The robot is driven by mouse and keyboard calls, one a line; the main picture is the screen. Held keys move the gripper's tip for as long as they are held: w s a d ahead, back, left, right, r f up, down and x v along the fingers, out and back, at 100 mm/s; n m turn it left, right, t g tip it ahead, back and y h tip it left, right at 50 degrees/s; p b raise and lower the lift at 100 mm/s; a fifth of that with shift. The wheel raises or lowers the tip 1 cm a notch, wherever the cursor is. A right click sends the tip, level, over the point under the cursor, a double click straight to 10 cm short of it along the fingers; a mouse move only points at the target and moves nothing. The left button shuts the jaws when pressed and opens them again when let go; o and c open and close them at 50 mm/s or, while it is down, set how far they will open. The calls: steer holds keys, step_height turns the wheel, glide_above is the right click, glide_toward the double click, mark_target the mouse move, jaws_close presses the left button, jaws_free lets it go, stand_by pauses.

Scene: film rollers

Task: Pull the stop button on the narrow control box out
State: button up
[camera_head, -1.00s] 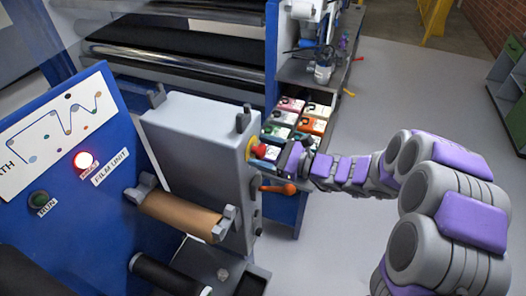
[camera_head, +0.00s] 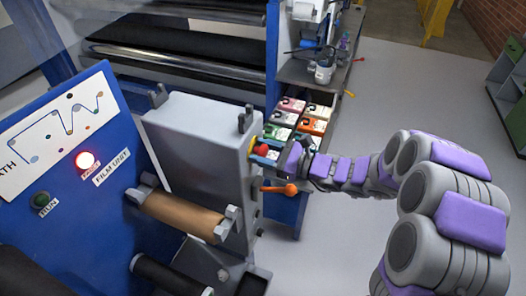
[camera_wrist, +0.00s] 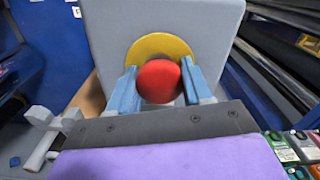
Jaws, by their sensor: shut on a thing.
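The narrow control box (camera_head: 206,150) is a tall grey housing in the middle of the head view. The red stop button (camera_wrist: 159,81) sits in front of a yellow disc (camera_wrist: 160,46) on the box's face in the wrist view. My gripper (camera_wrist: 160,88) has a blue finger on each side of the button and is shut on it. In the head view the button (camera_head: 261,149) shows at the box's right side, with my gripper (camera_head: 276,153) reaching it from the right. Part of the disc is hidden behind the button and fingers.
An orange-tipped lever (camera_head: 290,189) sticks out below the button. A brown roller (camera_head: 180,213) is at the box's lower left. A lit red lamp (camera_head: 85,160) is on the blue panel. Several coloured cartons (camera_head: 312,126) lie in a drawer behind my gripper. Open floor is at right.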

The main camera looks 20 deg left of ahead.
jaws_close()
steer(key=shift+d+r, duration=0.1)
steer(key=shift+d, duration=0.5)
steer(key=o, duration=0.9)
jaws_free()
steer(key=shift+c, duration=0.2)
steer(key=o, duration=0.4)
steer(key=shift+d, duration=0.45)
